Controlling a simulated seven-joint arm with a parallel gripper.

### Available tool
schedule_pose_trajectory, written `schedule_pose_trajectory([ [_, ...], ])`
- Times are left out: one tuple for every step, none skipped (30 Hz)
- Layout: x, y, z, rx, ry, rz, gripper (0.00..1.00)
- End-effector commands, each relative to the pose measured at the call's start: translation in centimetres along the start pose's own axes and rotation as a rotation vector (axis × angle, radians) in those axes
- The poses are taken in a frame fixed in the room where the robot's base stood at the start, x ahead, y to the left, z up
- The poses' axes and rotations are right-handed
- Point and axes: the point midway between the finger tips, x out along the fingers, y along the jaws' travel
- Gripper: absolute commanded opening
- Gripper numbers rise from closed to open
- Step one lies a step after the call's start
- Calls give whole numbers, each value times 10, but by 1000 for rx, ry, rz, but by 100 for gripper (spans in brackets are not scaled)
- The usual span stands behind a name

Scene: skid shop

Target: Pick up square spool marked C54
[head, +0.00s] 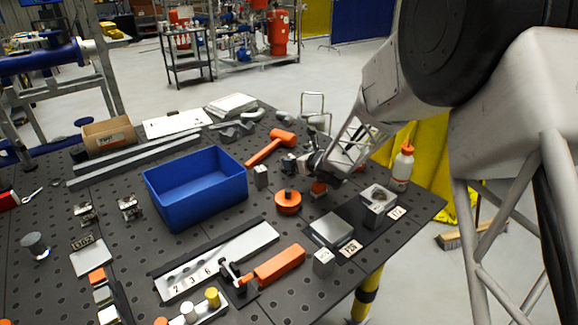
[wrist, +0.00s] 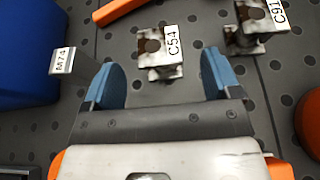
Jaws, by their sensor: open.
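The square spool marked C54 (wrist: 160,52) stands on the dark perforated table in the wrist view. It has worn metal square flanges, a brown round spot on top and a white C54 label. My gripper (wrist: 158,78) is open, its two blue-lined fingers apart with nothing between them. The spool lies just beyond the fingertips, roughly centred between them. In the head view my gripper (head: 318,172) is over the table right of the blue bin. Small metal parts show beside it there, but their labels cannot be read.
A similar spool marked C91 (wrist: 258,22) stands to the right of C54. A grey block marked M74 (wrist: 68,62) is left of the fingers, near the blue bin (head: 170,208). An orange hammer (head: 280,140) lies behind, and an orange round part (head: 288,203) lies in front.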

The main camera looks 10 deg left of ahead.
Motion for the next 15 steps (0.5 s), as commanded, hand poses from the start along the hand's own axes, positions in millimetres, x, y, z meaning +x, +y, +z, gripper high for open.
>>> schedule_pose_trajectory([
  [0,0,0,0,0,0,83],
  [0,0,0,0,0,0,83],
  [0,0,0,0,0,0,83],
  [0,0,0,0,0,0,83],
  [1,0,0,0,0,0,83],
  [2,0,0,0,0,0,83],
  [3,0,0,0,0,0,83],
  [5,0,0,0,0,0,83],
  [7,1,0,0,0,0,83],
  [9,1,0,0,0,1,83],
  [12,1,0,0,0,1,83],
  [15,2,0,0,0,1,83],
  [18,2,-1,1,1,1,83],
  [21,2,-1,1,1,1,83],
  [25,2,-2,1,1,1,83],
])
